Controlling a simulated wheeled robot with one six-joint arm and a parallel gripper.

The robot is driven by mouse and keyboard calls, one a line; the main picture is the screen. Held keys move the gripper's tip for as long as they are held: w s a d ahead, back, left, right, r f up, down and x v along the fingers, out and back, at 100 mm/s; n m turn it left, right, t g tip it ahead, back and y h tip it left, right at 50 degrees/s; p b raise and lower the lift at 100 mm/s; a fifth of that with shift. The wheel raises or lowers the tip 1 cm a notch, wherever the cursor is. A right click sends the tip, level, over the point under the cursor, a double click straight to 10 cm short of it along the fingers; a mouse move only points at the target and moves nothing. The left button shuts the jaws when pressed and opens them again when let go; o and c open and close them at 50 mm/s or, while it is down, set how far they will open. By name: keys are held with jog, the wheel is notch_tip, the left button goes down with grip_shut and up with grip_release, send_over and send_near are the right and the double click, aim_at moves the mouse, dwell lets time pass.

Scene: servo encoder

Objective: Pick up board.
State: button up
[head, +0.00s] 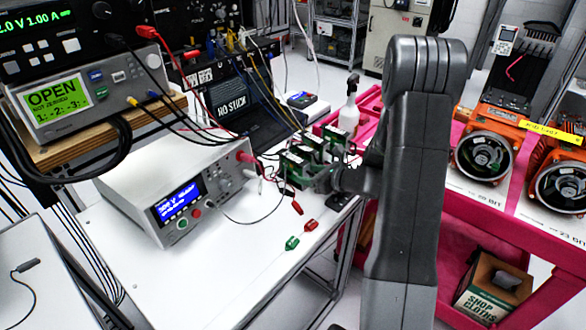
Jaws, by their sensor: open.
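Several small green circuit boards with dark parts stand close together at the right edge of the white bench. The nearest board (296,162) is at the left of the group, and another (314,143) is behind it. I cannot tell which one is the task's board. My gripper (318,180) is open beside the near side of the group, at the end of my grey arm. Its fingertips are small and partly lost against the boards, so contact is unclear. My arm hides what lies to the right of the group.
A white power supply (165,190) with a blue display stands left of the boards. Loose leads and red and green clips (292,243) lie on the bench (240,270). A spray bottle (349,112) stands behind.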

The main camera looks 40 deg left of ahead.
jog(key=shift+x, duration=0.85)
jog(key=c, duration=1)
jog(key=shift+r, duration=0.1)
notch_tip(320, 180, up, 10)
